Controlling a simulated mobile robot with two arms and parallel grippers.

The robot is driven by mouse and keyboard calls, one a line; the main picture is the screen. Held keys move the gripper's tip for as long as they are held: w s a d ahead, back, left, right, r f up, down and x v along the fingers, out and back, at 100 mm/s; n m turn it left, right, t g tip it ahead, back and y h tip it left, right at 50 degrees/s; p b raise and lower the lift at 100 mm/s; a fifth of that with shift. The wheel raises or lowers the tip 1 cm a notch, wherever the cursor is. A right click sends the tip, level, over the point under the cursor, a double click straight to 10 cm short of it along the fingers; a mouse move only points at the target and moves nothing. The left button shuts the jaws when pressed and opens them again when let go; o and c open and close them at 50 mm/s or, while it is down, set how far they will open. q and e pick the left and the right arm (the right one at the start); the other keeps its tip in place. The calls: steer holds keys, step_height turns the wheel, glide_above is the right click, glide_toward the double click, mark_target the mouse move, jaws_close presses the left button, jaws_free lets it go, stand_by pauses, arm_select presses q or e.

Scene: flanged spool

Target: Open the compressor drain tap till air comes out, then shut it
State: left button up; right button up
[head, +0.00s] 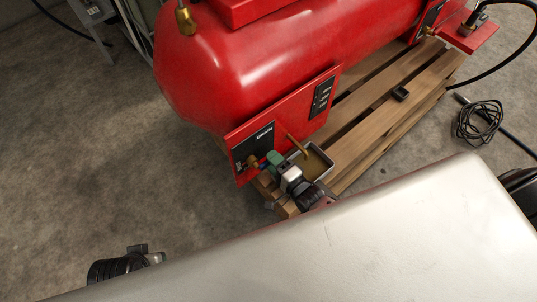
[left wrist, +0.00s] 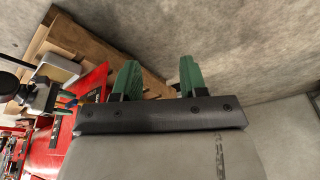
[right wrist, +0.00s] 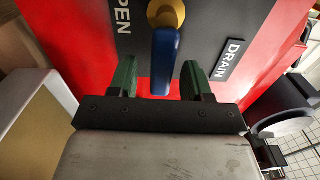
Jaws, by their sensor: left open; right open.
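The drain tap is on a dark panel at the near end of the red compressor (head: 235,75). Its blue lever (right wrist: 165,60) hangs from a brass hub (right wrist: 166,13), between the words OPEN and DRAIN in the right wrist view. The brass fitting (head: 252,161) shows small in the head view. My right gripper (right wrist: 158,78) is open, with one green finger on each side of the lever's free end. I cannot tell whether either finger touches it. In the head view the right gripper (head: 272,159) is at the panel. My left gripper (left wrist: 157,72) is open and empty, away from the tap.
A metal tray (head: 328,170) with brownish contents sits on the wooden pallet (head: 365,125), under a brass pipe (head: 297,145). A coiled black cable (head: 480,121) lies on the floor at the right.

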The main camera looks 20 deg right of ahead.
arm_select(q)
steer(key=x, duration=0.2)
steer(key=p+x, duration=0.1)
steer(key=x, duration=0.1)
steer(key=shift+s+f, duration=0.15)
steer(key=shift+s, duration=0.15)
arm_select(e)
steer(key=v, duration=0.8)
